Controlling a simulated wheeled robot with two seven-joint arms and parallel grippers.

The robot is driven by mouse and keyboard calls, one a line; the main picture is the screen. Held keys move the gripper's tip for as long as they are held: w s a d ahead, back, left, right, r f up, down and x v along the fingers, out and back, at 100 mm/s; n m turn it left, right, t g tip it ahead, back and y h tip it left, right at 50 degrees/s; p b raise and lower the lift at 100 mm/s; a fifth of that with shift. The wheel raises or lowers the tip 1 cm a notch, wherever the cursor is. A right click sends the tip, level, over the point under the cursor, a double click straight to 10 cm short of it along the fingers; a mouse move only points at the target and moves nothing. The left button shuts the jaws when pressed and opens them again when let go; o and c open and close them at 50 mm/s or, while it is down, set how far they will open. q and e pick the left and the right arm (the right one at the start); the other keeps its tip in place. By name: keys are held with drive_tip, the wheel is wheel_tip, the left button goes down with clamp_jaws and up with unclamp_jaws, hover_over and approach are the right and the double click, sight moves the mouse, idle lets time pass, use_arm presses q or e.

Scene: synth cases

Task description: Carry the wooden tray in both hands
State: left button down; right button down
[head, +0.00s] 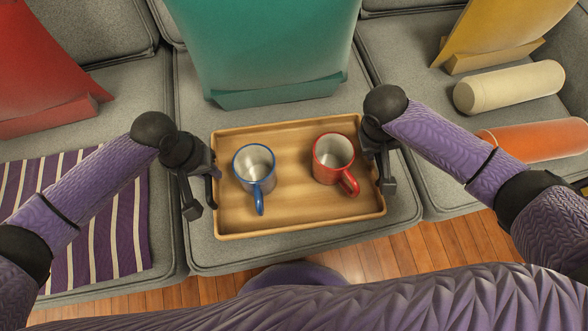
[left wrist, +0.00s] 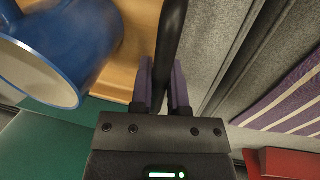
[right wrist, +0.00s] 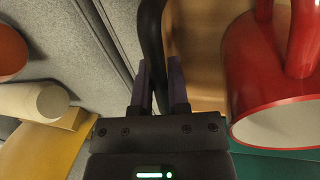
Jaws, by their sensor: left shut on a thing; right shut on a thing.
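The wooden tray (head: 290,213) appears in the head view, above or on the middle grey sofa cushion; I cannot tell if it touches it. A blue mug (head: 255,165) stands upright on its left half and a red mug (head: 333,160) upright on its right half. My left gripper (head: 208,188) is shut on the tray's dark left handle (left wrist: 172,45). My right gripper (head: 382,170) is shut on the dark right handle (right wrist: 151,35). The blue mug (left wrist: 60,45) is close to the left gripper, and the red mug (right wrist: 270,75) is close to the right one.
A teal cushion (head: 265,45) leans behind the tray. A red cushion (head: 40,70) and striped purple cloth (head: 95,215) are at left. A yellow cushion (head: 500,30), a cream cylinder (head: 510,87) and an orange cylinder (head: 535,139) are at right. Wooden floor (head: 420,250) shows in front.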

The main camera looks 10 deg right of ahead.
idle(0.8)
